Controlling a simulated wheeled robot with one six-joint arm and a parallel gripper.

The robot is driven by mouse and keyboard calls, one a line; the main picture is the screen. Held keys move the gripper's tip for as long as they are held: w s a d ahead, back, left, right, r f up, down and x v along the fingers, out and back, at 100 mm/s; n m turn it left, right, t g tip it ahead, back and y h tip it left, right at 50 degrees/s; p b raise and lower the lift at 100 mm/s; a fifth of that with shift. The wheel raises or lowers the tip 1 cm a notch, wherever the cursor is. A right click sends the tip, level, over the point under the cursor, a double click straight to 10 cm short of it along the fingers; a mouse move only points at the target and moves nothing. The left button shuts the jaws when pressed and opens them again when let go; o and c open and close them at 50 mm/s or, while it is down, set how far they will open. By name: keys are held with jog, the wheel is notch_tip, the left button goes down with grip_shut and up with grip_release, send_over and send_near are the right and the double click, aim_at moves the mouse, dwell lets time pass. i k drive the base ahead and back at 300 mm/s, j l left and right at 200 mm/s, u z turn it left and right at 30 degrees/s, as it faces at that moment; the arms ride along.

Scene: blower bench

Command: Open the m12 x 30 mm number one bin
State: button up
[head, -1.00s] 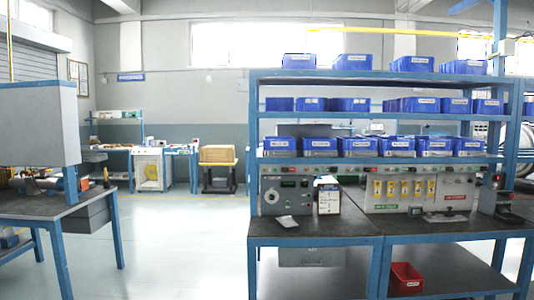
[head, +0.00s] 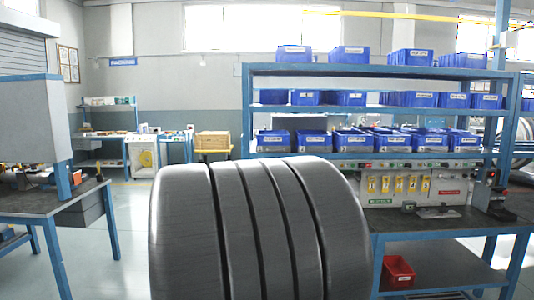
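Blue bins with small white labels stand in rows on a blue rack. One row is on the top shelf (head: 411,57), one on the middle shelf (head: 343,98) and one on the lower shelf (head: 273,141). The labels are too small to read, so I cannot tell which bin is the M12 x 30 mm number one bin. My gripper is not recognizable in the head view. A large dark grey ribbed form close to the camera fills the lower middle and hides the left part of the bench under the rack.
The dark bench top (head: 450,222) with a control panel (head: 422,184) shows at the right. A red bin (head: 398,271) sits on its lower shelf. A table (head: 35,203) with a grey box-like unit (head: 35,120) stands at the left. Open floor (head: 128,235) lies between.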

aim_at(268, 141)
jog(key=i+l+u, duration=0.15)
jog(key=i+l, duration=0.15)
jog(key=i, duration=0.15)
jog(key=i+l+u, duration=0.2)
jog(key=i, duration=0.25)
jog(key=i+l+u, duration=0.15)
jog(key=i+l, duration=0.25)
jog(key=l, duration=0.15)
jog(key=i+l+u, duration=0.2)
jog(key=i+l, duration=0.2)
jog(key=i+l+u, duration=0.15)
jog(key=i+l, duration=0.2)
jog(key=l, duration=0.2)
jog(key=i+l+u, duration=0.2)
jog(key=l, duration=0.35)
jog(key=i+j, duration=0.05)
jog(key=i, duration=0.05)
